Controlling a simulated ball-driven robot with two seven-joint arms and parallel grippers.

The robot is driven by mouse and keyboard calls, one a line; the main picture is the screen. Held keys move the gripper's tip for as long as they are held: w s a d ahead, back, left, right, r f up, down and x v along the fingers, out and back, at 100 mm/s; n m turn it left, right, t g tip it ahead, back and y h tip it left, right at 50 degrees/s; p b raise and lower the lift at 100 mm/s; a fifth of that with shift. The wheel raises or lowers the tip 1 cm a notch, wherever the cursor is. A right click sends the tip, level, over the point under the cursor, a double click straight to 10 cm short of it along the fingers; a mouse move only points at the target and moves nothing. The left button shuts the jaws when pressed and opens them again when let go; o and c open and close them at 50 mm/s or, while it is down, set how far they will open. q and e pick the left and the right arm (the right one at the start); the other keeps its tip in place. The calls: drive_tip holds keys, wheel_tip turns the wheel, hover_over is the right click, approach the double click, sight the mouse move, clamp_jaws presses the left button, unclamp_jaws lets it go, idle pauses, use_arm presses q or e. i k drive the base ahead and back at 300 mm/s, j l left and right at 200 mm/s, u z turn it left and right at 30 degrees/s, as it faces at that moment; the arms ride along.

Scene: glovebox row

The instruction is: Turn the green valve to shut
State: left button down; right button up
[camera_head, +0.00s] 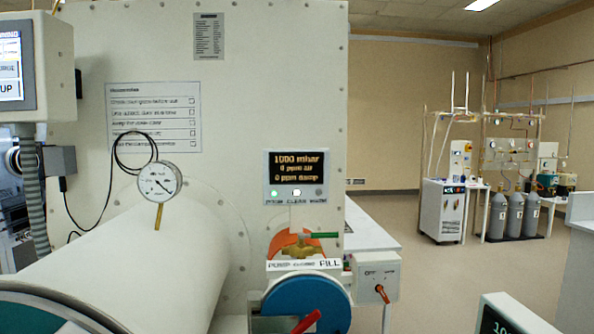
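The green valve has a green handle (318,235) that lies level and points to the right. It sits on a brass body (300,249) in front of an orange patch on the pale cabinet wall, below the lit display. A white label strip reading pump, close, fill (304,265) runs just beneath the brass body. Neither of my grippers is in view.
A blue disc (285,303) with a red lever (307,322) stands below the label. A grey box (377,276) with an orange-red switch is beside it. A white cylinder (135,262) with a pressure gauge (157,182) fills the lower left. Open floor lies right.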

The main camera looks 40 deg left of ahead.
sight(301, 236)
drive_tip(key=u, duration=1.3)
